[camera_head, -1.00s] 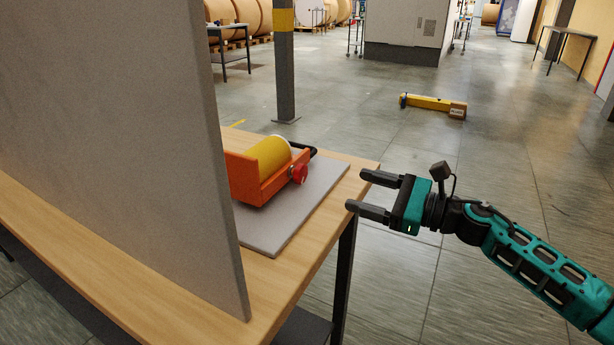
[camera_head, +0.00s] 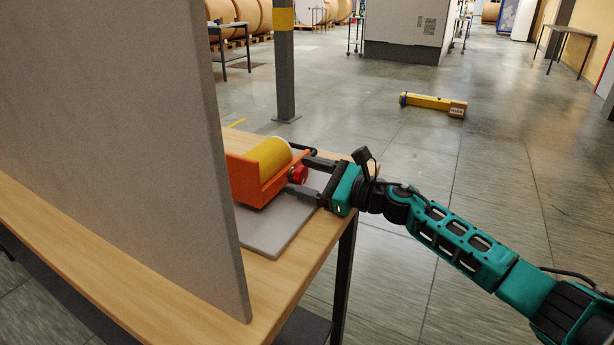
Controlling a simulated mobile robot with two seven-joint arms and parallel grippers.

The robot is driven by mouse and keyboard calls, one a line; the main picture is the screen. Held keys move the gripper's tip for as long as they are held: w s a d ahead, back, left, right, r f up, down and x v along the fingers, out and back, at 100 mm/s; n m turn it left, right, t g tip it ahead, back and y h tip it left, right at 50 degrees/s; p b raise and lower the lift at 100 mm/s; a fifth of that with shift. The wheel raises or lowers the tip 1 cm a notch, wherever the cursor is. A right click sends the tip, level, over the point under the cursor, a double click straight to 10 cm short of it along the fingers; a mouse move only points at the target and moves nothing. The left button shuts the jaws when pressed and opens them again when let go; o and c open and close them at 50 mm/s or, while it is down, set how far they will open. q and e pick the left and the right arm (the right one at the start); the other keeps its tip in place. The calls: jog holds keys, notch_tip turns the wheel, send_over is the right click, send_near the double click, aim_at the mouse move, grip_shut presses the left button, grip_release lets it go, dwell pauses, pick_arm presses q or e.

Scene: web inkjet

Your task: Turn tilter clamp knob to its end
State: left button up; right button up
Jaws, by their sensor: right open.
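The tilter is an orange cradle (camera_head: 255,190) holding a yellow roll (camera_head: 268,157) on a grey plate (camera_head: 271,229). Its red clamp knob (camera_head: 297,174) faces right. My right gripper (camera_head: 299,176) is open, with its fingertips reaching the knob, one finger above and behind it and one below and in front. I cannot tell whether the fingers touch the knob. A black handle behind the knob is partly hidden by the upper finger. My left gripper is not in view.
A tall grey panel (camera_head: 118,125) stands on the wooden table (camera_head: 130,263) and hides the cradle's left side. A dark post (camera_head: 284,72) rises behind the table. A yellow object (camera_head: 427,101) lies on the floor.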

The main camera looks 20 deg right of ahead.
jog(key=shift+c, duration=0.3)
jog(key=c, duration=1)
jog(key=shift+m, duration=0.4)
jog(key=m, duration=0.2)
jog(key=shift+m+p, duration=0.9)
jog(key=shift+m, duration=1.1)
jog(key=o, duration=1.1)
jog(key=shift+c, duration=0.2)
